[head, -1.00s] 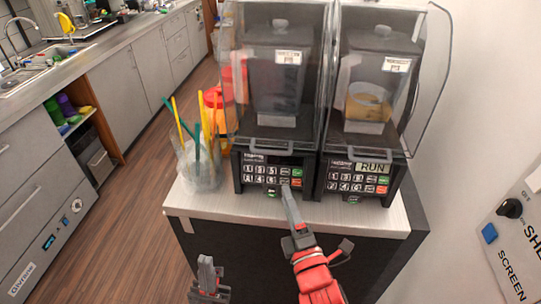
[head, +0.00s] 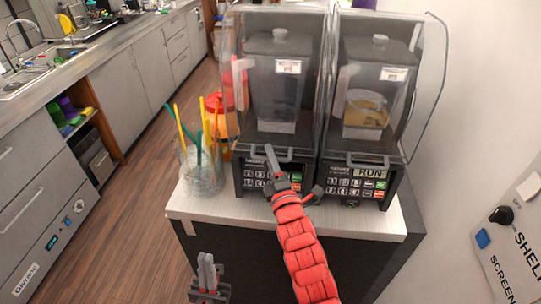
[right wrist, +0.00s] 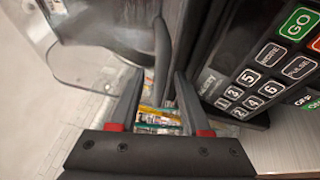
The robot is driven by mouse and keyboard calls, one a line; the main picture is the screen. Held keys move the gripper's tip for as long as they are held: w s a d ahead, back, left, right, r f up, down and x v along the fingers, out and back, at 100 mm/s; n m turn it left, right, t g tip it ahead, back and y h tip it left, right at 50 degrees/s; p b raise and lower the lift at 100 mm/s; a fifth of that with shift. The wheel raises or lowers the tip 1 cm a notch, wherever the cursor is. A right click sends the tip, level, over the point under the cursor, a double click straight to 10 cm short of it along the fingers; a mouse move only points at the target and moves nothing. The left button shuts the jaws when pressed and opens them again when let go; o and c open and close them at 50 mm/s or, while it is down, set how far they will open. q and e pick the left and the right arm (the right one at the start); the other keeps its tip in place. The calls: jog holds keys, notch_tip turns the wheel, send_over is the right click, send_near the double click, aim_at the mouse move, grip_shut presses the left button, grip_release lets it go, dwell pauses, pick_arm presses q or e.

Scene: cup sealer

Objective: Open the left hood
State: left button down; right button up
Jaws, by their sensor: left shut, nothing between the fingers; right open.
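The left hood (head: 274,85) is a clear cover, down over the left blender, with a grey handle (head: 290,154) along its lower front edge. My right gripper (head: 272,160) is at the left end of this handle, in front of the left keypad. In the right wrist view, its open fingers (right wrist: 157,85) point toward the dark handle bar (right wrist: 162,55), which shows between and just beyond the fingertips. I cannot tell whether they touch it. My left gripper (head: 207,272) is shut and empty, low in front of the counter.
The right blender's hood (head: 385,100) stands close beside the left one and is also down. A clear container with colored straws (head: 201,172) and an orange container (head: 222,118) stand left of the blenders.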

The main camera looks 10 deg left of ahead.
jog(key=shift+c, duration=0.2)
grip_shut()
jog(key=shift+r, duration=0.15)
